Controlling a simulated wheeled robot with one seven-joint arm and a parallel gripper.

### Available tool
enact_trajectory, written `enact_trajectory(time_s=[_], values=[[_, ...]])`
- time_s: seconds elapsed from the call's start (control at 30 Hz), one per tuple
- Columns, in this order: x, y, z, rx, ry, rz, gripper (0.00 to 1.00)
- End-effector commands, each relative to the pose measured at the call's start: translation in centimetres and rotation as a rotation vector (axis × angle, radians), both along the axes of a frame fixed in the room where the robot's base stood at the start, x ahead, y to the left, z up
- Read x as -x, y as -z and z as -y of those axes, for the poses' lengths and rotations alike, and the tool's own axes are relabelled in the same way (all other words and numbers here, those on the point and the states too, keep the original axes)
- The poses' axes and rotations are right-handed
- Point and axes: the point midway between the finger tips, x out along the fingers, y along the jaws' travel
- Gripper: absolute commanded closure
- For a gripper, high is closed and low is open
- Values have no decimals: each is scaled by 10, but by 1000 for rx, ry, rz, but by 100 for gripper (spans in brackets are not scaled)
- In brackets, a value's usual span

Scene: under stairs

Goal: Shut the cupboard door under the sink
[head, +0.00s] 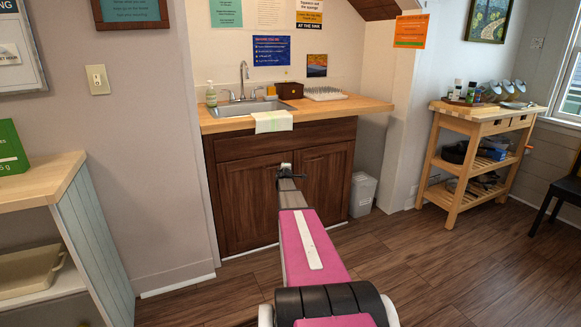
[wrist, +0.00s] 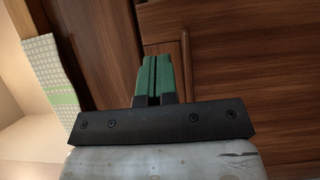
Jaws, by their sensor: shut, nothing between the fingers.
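The sink cupboard has two dark brown wooden doors, the left door (head: 245,205) and the right door (head: 328,188). Both look close to flush in the head view; I cannot tell whether one stands slightly ajar. My gripper (head: 286,170) is in front of the cupboard, near the middle where the doors meet, and my arm hides part of that seam. In the wrist view, my gripper's green fingers (wrist: 155,78) are shut and empty. Brown wood of the cupboard (wrist: 250,75) fills much of that view; contact is unclear.
The sink (head: 248,108) is set in a wooden counter (head: 345,106). A white bin (head: 362,194) stands right of the cupboard. Shelves (head: 65,180) stand left.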

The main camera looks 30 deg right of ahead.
Motion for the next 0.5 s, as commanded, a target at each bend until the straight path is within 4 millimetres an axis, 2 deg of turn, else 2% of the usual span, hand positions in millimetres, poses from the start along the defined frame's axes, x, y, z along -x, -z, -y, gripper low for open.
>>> enact_trajectory(time_s=[0.03,0.23,0.5], values=[[11,-1,0,1,2,-1,100],[39,-1,0,2,2,-1,100],[85,-1,-2,1,1,-2,100]])
